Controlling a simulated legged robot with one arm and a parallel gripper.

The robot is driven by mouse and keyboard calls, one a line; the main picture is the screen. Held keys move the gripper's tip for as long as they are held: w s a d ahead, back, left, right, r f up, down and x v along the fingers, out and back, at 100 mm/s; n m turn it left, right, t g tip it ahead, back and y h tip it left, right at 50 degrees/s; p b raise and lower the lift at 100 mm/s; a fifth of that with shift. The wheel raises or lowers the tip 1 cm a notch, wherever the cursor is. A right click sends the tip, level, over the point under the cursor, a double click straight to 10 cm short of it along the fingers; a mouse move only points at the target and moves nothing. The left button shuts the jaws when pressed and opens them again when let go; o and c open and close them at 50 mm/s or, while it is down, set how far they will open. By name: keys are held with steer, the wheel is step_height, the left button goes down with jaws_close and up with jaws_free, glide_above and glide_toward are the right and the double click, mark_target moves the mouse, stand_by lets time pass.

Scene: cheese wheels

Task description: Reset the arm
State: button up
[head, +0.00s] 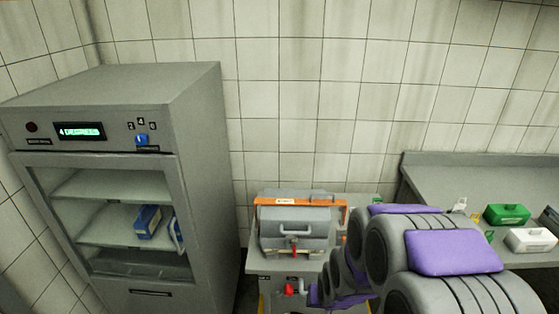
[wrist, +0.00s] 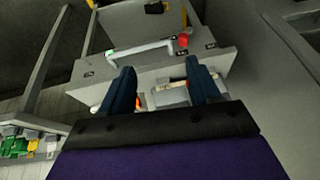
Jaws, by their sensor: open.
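My arm (head: 420,253), grey with purple pads, reaches from the lower right of the head view toward the grey machine in the middle. In the wrist view my gripper (wrist: 160,82) has its two dark blue fingers spread apart with nothing held between them. Beyond the fingers is a grey bench unit (wrist: 150,66) with a pale handle bar and a red knob. In the head view the arm's own links hide most of the gripper.
A grey cabinet (head: 195,130) with a glass front and blue-white boxes (head: 147,221) stands at left. A grey machine (head: 292,228) with an orange frame sits mid-view. A counter (head: 440,192) at right holds a green case (head: 507,214) and a white case (head: 531,240).

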steer(key=s+d+r+g, duration=0.1)
steer(key=s+r+g, duration=0.1)
steer(key=s+r, duration=0.3)
steer(key=s+r+g, duration=0.2)
steer(key=s+r, duration=0.4)
steer(key=s, duration=0.8)
steer(key=s+d+r+g, duration=0.1)
steer(key=s+r+g, duration=0.1)
steer(key=s+r, duration=0.4)
steer(key=s, duration=0.3)
steer(key=shift+s+d+n+h, duration=0.3)
steer(key=shift+n, duration=0.1)
